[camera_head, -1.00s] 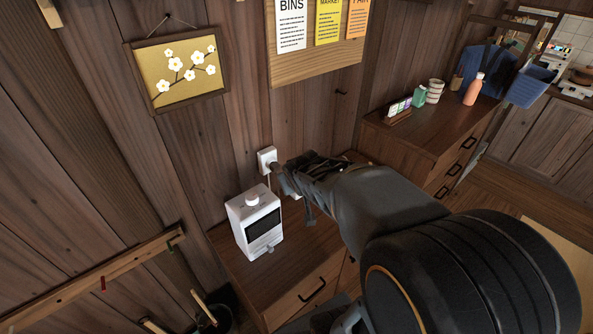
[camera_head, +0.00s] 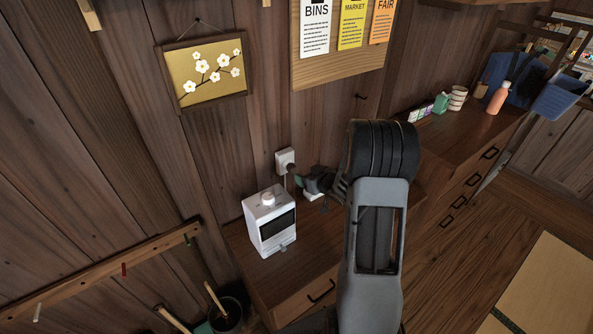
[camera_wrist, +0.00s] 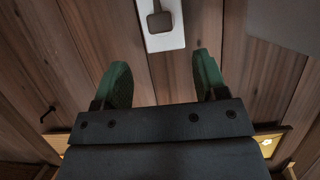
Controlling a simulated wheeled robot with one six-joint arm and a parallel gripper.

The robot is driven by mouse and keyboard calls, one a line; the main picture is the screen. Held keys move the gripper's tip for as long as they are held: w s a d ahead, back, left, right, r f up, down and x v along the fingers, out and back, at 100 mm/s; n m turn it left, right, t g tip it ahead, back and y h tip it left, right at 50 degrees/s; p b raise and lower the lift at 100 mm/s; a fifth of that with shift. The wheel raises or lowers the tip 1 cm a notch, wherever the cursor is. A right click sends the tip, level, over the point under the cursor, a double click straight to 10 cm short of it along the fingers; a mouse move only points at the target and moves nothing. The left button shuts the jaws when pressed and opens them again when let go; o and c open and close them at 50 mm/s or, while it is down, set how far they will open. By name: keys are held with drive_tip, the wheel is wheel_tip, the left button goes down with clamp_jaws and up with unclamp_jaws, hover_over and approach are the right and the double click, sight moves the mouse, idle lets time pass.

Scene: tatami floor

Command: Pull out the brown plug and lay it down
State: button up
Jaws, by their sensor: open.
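The brown plug (camera_wrist: 158,19) sits in a white wall outlet (camera_wrist: 168,40), just ahead of my gripper in the wrist view. In the head view the plug (camera_head: 292,169) is small and dark against the outlet (camera_head: 285,157). My gripper (camera_wrist: 163,80) is open and empty, its two green fingertips spread wide below the outlet in the wrist view. The plug lies ahead of the gap, not between the fingers. In the head view my gripper (camera_head: 299,179) is close to the plug; the exact distance is hard to tell.
A white boxy device (camera_head: 257,231) with a knob stands on the low wooden cabinet (camera_head: 290,268) below the outlet. A small white item (camera_head: 314,196) lies partly hidden under my gripper. A longer cabinet with a bottle (camera_head: 498,98) stands at right. A framed picture (camera_head: 205,71) hangs above left.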

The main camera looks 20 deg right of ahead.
sight(294, 169)
drive_tip(key=p+x, duration=0.1)
drive_tip(key=x, duration=0.8)
drive_tip(key=shift+f, duration=0.1)
drive_tip(key=shift+c, duration=0.4)
drive_tip(key=c, duration=0.9)
drive_tip(key=shift+s, duration=0.1)
drive_tip(key=shift+c, duration=0.2)
drive_tip(key=s, duration=0.3)
drive_tip(key=s+d, duration=0.1)
drive_tip(key=s, duration=0.1)
drive_tip(key=shift+s, duration=0.35)
idle(0.5)
